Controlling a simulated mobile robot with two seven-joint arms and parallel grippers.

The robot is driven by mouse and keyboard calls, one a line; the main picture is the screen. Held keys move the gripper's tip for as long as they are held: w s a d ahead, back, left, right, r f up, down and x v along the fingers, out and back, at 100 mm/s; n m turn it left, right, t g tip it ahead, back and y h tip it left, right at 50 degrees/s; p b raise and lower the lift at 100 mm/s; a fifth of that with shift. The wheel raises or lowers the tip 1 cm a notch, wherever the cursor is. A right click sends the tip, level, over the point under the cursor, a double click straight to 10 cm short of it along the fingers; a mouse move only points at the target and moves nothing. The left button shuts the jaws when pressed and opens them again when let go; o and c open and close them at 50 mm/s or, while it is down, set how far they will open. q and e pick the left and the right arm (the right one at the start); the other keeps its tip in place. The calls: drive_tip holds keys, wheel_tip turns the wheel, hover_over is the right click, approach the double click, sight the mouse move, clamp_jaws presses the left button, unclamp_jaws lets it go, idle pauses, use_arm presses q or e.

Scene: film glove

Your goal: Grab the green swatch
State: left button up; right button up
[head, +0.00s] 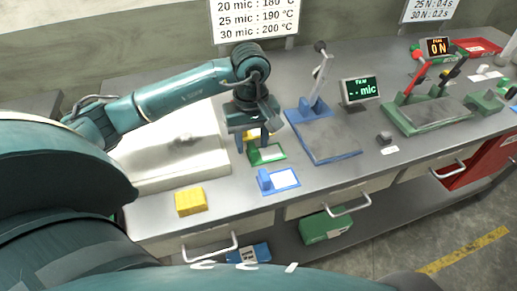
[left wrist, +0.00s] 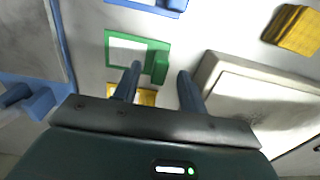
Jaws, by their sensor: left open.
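The green swatch (head: 270,155) is a small green holder with a white label and a raised green block. It lies flat on the grey bench between a yellow swatch and a blue swatch (head: 279,180). My left gripper (head: 256,143) points down over it, open and empty. In the left wrist view, the green swatch (left wrist: 121,50) lies beyond the two blue-grey fingertips of my left gripper (left wrist: 160,70). Its raised block shows between the fingers, and I see no contact. The yellow swatch (left wrist: 146,97) is partly hidden behind the fingers. My right gripper is not in view.
A pale raised plate (head: 175,160) lies to the left, with a yellow block (head: 189,201) in front. A blue lever stand (head: 325,150) and a "mic" display (head: 360,90) stand to the right. A green lever machine (head: 435,112) is farther right.

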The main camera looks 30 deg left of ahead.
use_arm(q)
drive_tip(key=shift+f, duration=1.1)
clamp_jaws()
